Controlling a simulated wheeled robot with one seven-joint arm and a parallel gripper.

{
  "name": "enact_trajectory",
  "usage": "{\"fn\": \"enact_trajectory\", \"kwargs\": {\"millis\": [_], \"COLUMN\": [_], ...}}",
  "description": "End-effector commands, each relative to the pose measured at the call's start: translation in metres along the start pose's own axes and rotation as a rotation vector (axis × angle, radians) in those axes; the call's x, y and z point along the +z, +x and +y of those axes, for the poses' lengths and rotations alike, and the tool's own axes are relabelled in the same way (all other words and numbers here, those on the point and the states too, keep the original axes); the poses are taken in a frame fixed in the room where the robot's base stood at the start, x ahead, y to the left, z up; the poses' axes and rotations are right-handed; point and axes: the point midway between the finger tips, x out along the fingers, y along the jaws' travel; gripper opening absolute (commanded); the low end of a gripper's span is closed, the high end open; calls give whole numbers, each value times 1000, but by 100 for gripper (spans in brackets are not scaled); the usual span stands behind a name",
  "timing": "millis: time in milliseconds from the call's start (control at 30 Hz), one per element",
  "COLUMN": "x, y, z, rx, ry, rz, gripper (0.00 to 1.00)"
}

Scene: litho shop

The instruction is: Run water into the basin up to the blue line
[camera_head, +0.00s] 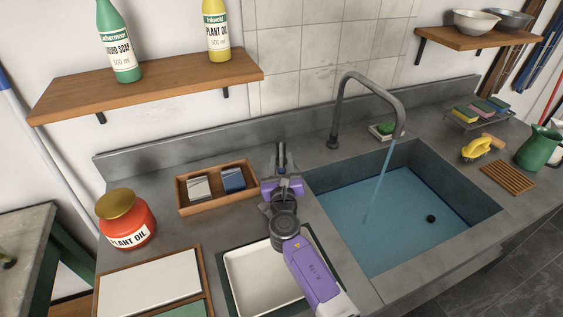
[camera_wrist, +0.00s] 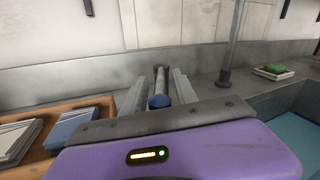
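The basin (camera_head: 455,168) is set in the grey counter and holds bluish water (camera_head: 395,225). A stream runs into it from the curved grey spout (camera_head: 372,80). A dark bluish edge shows along the inner walls near the water; I cannot tell the blue line from the waterline. My gripper (camera_head: 281,150) is left of the basin, near the counter's back. In the wrist view its fingers (camera_wrist: 158,92) are apart, with a grey lever with a blue end (camera_wrist: 159,101) between them. I see gaps beside the lever; contact is not clear.
A wooden box with packets (camera_head: 217,202) is left of my gripper, a red jar (camera_head: 126,222) farther left. A white tray (camera_head: 240,280) lies in front. A green sponge on a dish (camera_head: 383,129) is behind the basin. A black round piece (camera_head: 431,218) shows in the basin.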

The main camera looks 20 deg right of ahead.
Motion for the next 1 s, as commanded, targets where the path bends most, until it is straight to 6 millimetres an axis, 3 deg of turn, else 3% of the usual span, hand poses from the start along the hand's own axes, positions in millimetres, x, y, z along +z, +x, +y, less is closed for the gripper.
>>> {"fn": "enact_trajectory", "kwargs": {"millis": [167,600,1000], "x": [0,-1,0], "y": [-13,-73,-78], "z": [0,0,0], "rx": [1,1,0], "ry": [0,0,0], "rz": [1,1,0], "gripper": [35,35,35]}}
